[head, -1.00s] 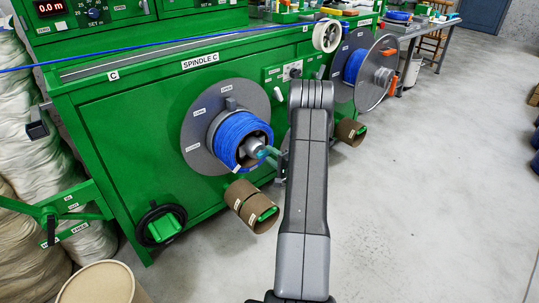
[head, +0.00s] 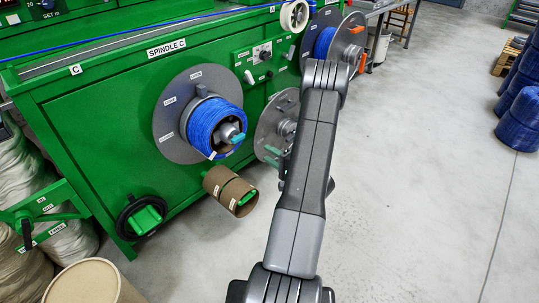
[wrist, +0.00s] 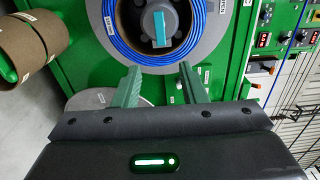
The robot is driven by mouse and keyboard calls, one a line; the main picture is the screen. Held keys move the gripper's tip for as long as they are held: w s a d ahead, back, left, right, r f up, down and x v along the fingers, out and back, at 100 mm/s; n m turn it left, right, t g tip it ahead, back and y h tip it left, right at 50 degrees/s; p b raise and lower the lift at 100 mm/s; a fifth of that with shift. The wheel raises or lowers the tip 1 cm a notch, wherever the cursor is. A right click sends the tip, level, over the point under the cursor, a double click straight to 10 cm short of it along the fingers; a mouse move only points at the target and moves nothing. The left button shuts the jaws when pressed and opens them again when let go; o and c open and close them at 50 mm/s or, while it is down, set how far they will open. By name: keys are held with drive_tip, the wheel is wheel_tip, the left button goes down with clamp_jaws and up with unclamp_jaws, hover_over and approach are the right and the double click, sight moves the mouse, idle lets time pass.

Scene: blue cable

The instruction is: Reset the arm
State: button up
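My gripper (wrist: 158,86) shows in the wrist view with its two green fingers spread apart and nothing between them. Beyond the fingertips is a spool of blue cable (wrist: 122,45) around a grey hub with a teal handle (wrist: 158,28). In the head view, my arm reaches forward at centre right, and its links hide most of the gripper. The blue cable spool (head: 207,124) sits on a grey flange (head: 171,115) under the SPINDLE C label, left of my arm. Its teal hub handle (head: 237,138) points right.
The green machine (head: 95,130) fills the left. Brown cardboard cores (head: 229,190) stick out below the spool, close to my arm. A second flange (head: 270,130) is partly behind my arm. A round brown container (head: 85,285) stands at lower left.

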sight(242, 136)
drive_tip(key=shift+a, duration=0.1)
drive_tip(key=b+x, duration=0.1)
drive_tip(key=x, duration=1.2)
drive_tip(key=shift+w+a+b, duration=0.25)
drive_tip(key=shift+w+b, duration=0.05)
drive_tip(key=shift+s+d, duration=0.1)
drive_tip(key=p+v, duration=0.2)
drive_tip(key=v, duration=1.2)
drive_tip(key=b+x, duration=0.2)
drive_tip(key=x, duration=1.1)
drive_tip(key=shift+w+a, duration=0.25)
drive_tip(key=shift+a, duration=0.1)
drive_tip(key=shift+w+a+n, duration=0.2)
drive_tip(key=shift+n, duration=0.1)
drive_tip(key=n, duration=0.2)
drive_tip(key=n+b, duration=0.1)
drive_tip(key=shift+s+r+n, duration=0.1)
drive_tip(key=shift+r+n, duration=0.25)
drive_tip(key=shift+n, duration=0.05)
